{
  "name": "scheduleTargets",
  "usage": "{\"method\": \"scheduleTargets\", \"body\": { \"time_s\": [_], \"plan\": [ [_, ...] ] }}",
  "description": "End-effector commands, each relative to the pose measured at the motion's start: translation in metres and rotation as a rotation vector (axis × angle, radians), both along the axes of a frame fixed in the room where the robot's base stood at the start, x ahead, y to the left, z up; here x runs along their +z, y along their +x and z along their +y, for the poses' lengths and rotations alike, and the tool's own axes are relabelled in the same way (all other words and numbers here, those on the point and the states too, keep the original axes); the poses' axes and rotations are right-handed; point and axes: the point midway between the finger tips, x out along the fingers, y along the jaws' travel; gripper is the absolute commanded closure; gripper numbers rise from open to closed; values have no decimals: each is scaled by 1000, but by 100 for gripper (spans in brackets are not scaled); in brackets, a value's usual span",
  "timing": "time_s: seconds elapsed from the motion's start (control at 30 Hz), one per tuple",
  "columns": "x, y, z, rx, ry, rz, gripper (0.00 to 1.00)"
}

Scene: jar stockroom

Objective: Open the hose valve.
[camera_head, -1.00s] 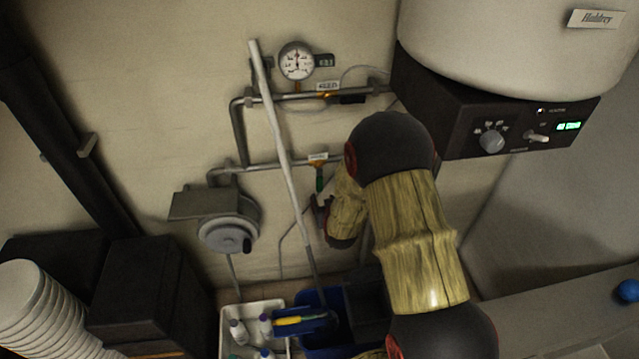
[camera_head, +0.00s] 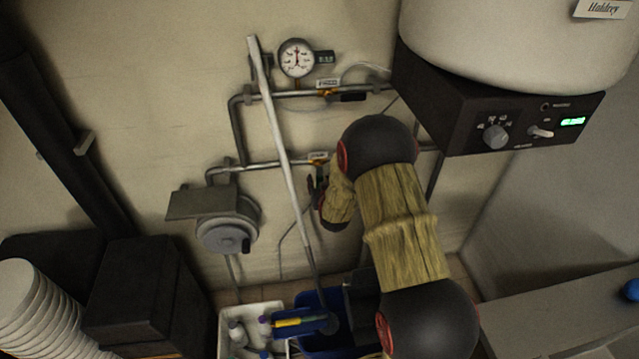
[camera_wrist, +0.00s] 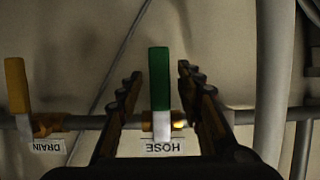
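The hose valve's green handle (camera_wrist: 159,85) shows in the wrist view, standing across the pipe, above an upside-down label reading HOSE (camera_wrist: 163,146). My gripper (camera_wrist: 160,70) is open, with one finger on each side of the handle. Gaps show between the handle and both fingers. In the head view my gripper (camera_head: 316,187) is at the lower pipe, just below a white label (camera_head: 318,157). There the green handle is mostly hidden by my gripper.
An orange handle (camera_wrist: 16,86) labelled DRAIN stands left in the wrist view. A pale pole (camera_head: 277,130) leans close beside my gripper. A pressure gauge (camera_head: 296,58) and hose reel (camera_head: 227,232) are on the wall. A blue bucket (camera_head: 312,298) is below; a dark control box (camera_head: 480,105) is right.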

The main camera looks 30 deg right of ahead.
Motion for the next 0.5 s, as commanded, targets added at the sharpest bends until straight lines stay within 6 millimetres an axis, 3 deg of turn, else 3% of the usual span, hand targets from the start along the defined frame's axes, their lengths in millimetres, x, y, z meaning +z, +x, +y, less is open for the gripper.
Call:
{"method": "scheduleTargets", "body": {
  "time_s": [0.17,0.5],
  "plan": [
    [0,0,0,0,0,0,65],
    [0,0,0,0,0,0,84]
  ]
}}
